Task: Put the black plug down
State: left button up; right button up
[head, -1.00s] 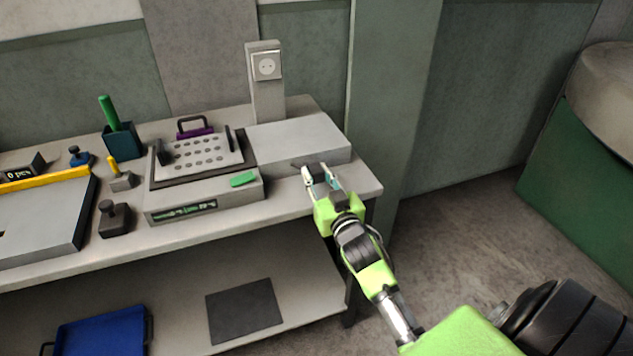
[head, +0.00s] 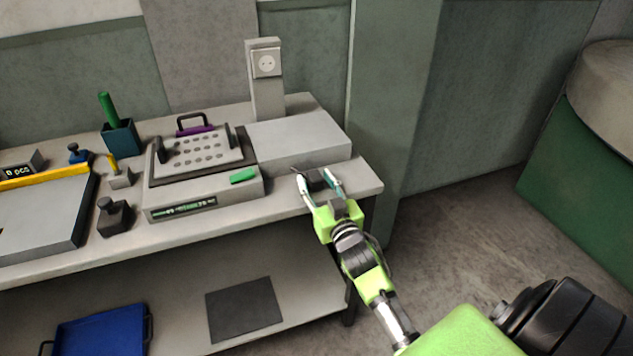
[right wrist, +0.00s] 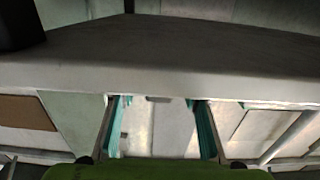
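In the head view the black plug (head: 316,179) shows as a small dark block near the bench's front right, between the fingertips of my right gripper (head: 319,182). It appears to rest on the bench top, in front of the grey box. My right gripper is open, with a finger on each side of the plug and gaps visible. In the right wrist view the open fingers (right wrist: 157,128) have nothing held between them. A dark shape (right wrist: 18,25) is cut off at that view's upper left; I cannot tell whether it is the plug. My left gripper is not in view.
The grey bench (head: 354,184) holds a low grey box (head: 298,139), a socket post (head: 266,98), a device with a perforated plate (head: 200,150) and a green pad (head: 243,176). Several small tools stand to the left. A blue tray (head: 100,330) lies on the lower shelf.

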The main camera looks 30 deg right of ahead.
jog(key=shift+r, duration=0.3)
jog(key=shift+r+p, duration=0.45)
jog(key=shift+r, duration=0.05)
jog(key=b+v, duration=0.1)
jog(key=v, duration=1.1)
jog(key=shift+f, duration=0.15)
